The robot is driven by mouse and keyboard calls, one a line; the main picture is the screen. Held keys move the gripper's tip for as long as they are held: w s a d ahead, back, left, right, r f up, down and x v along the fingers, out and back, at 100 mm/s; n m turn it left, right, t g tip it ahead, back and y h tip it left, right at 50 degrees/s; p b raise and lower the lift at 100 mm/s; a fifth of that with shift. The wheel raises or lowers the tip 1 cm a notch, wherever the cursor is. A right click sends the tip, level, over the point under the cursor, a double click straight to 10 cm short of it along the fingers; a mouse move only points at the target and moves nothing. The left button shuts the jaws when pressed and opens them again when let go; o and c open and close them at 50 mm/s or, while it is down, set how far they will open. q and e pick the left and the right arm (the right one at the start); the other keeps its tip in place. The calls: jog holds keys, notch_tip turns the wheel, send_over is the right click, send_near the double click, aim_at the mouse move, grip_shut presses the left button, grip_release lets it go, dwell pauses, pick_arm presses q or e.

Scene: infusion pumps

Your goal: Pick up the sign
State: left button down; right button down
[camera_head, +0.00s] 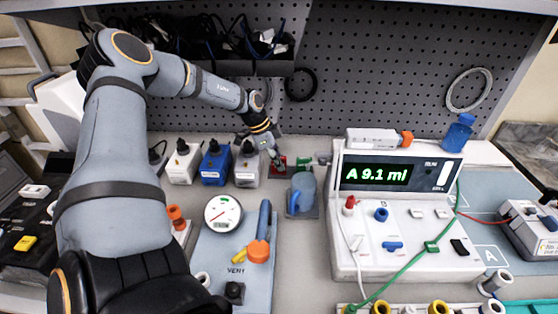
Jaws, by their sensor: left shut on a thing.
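My left arm reaches in from the left and over to the back of the bench. Its gripper (275,156) points down and is shut on the sign (281,161), of which only a small red part shows beside the fingertips. The fingers hide much of the sign, and its lettering cannot be read. I cannot tell whether it is clear of the bench. My right gripper is not in view.
A white pump unit (400,215) reading "A 9.1 ml" stands right of the gripper. A blue-grey cup (303,190) stands just in front. White and blue boxes (215,163) stand to the left. A pegboard (380,70) rises behind.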

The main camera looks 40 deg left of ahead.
pick_arm(q)
jog(key=shift+r, duration=0.15)
notch_tip(320, 180, up, 7)
jog(key=shift+f, duration=0.2)
notch_tip(320, 180, up, 3)
jog(key=shift+r+p, duration=0.15)
jog(key=shift+p, duration=0.8)
